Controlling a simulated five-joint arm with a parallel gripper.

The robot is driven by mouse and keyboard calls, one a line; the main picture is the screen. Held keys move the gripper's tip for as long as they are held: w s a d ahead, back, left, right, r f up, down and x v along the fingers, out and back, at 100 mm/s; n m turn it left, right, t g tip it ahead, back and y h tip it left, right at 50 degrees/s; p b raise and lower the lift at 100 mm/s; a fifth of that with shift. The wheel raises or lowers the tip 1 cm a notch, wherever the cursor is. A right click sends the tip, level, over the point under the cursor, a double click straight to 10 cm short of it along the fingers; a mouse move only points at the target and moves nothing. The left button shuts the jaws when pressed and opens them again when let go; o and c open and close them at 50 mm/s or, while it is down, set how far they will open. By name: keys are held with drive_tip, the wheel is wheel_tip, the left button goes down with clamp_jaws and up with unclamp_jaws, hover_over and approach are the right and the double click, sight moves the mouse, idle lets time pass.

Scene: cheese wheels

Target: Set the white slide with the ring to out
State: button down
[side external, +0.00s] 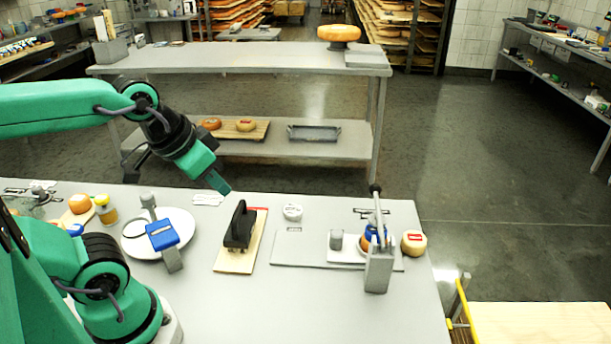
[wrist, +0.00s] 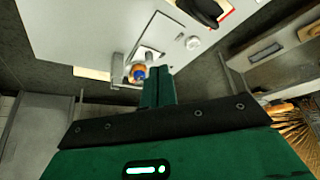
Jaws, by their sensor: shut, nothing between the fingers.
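The white slide (side external: 345,254) lies flat on a grey base plate (side external: 290,255) at the right part of the table. A small grey upright piece (side external: 337,240) stands on it; I cannot make out whether this is the ring. The slide's right part is hidden behind a lever stand (side external: 378,268) and an orange wheel with a blue top. The slide also shows in the wrist view (wrist: 149,52). My gripper (side external: 224,190) is shut and empty, in the air above the table, left of and well apart from the slide. Its fingers (wrist: 158,85) show in the wrist view.
A dark-handled tool (side external: 240,225) lies on a board between my gripper and the base plate. A white round piece (side external: 292,212) sits behind the plate. A cheese wheel with a red label (side external: 414,243) stands right of the lever. A white disc (side external: 140,240) with a blue-topped device is left.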

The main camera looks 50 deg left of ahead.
drive_tip(key=c, duration=2.1)
unclamp_jaws()
drive_tip(key=o, duration=0.7)
drive_tip(key=shift+w, duration=0.1)
drive_tip(key=shift+c, duration=0.2)
drive_tip(key=o, duration=0.3)
drive_tip(key=shift+w+r, duration=0.1)
drive_tip(key=shift+w, duration=0.1)
drive_tip(key=shift+o, duration=0.2)
drive_tip(key=m+g, duration=0.6)
drive_tip(key=m, duration=0.5)
hover_over(337, 232)
wheel_tip(337, 232, down, 15)
drive_tip(key=shift+s+r, duration=0.15)
drive_tip(key=shift+r, duration=0.05)
drive_tip(key=shift+f, duration=0.25)
drive_tip(key=shift+f, duration=0.15)
